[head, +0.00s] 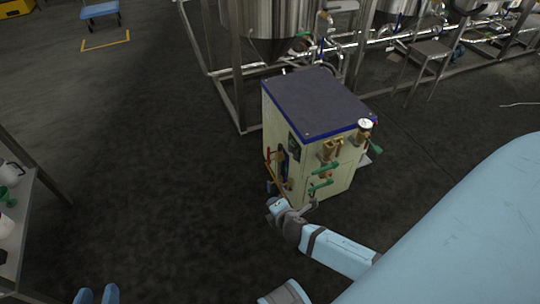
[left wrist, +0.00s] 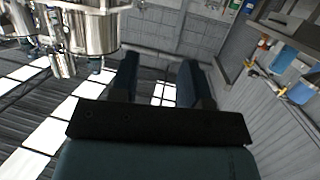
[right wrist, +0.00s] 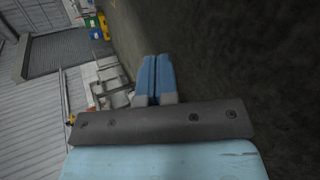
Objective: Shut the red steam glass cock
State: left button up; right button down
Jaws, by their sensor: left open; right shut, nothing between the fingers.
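A cream boiler cabinet (head: 335,172) with a dark top stands on the floor in the head view. Small red parts (head: 268,156) show at its left side, low beside a dark fitting; which of them is the red steam glass cock, and how its lever is turned, is too small to tell. My right gripper (head: 270,187) is shut and empty, low at that left side, just below the red parts. In the right wrist view its fingers (right wrist: 157,75) are together. My left gripper (head: 97,295) is open and empty at the bottom left, far from the cabinet; its spread fingers show in the left wrist view (left wrist: 157,82).
Green-handled valves (head: 320,186) and a gauge (head: 365,125) sit on the cabinet's right face. Steel tanks (head: 270,18) on a pipe frame stand behind it. A shelf (head: 22,215) with items is at the left edge. The floor left of the cabinet is clear.

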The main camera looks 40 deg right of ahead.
pick_arm(q)
jog(key=d+f+m+t+h+b, duration=0.1)
jog(key=f+b, duration=0.6)
jog(key=b, duration=1.1)
jog(key=shift+s+d+m+h+b, duration=0.4)
jog(key=shift+s+d+m+h, duration=0.1)
jog(key=shift+d+h, duration=0.6)
pick_arm(e)
jog(key=w+d+f+n+t+h, duration=0.4)
jog(key=w+d+f+n, duration=0.8)
jog(key=w+f, duration=0.1)
jog(key=shift+w+d+f+n+h, duration=0.15)
jog(key=shift+w+f+n+h, duration=0.2)
jog(key=shift+w, duration=0.3)
pick_arm(q)
jog(key=shift+a, duration=0.1)
jog(key=shift+w, duration=0.2)
